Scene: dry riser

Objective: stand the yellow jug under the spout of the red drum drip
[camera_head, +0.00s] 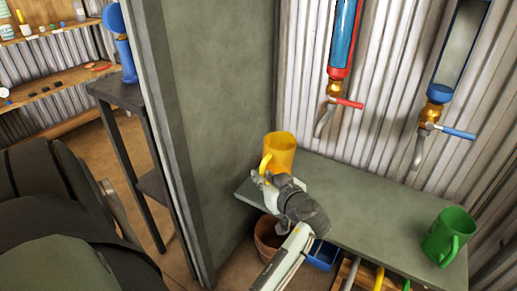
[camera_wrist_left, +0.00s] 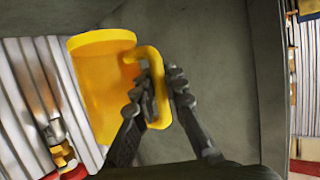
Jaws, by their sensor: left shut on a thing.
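The yellow jug (camera_head: 280,151) is at the left end of the green-grey shelf, close to the grey panel; I cannot tell if it touches the shelf. My left gripper (camera_head: 268,180) is shut on its handle; in the left wrist view the fingers (camera_wrist_left: 161,85) close around the handle of the jug (camera_wrist_left: 98,85). The red drum drip (camera_head: 341,45) hangs on the corrugated wall, with a brass valve, a red lever and a grey spout (camera_head: 323,122). The spout is to the right of and above the jug. My right gripper is not in view.
The shelf (camera_head: 355,205) is bare between the yellow jug and a green jug (camera_head: 449,236) at its right. A second drip (camera_head: 440,92) with a blue lever hangs to the right. The grey panel (camera_head: 225,100) stands tall at left. A terracotta pot and blue bin sit below.

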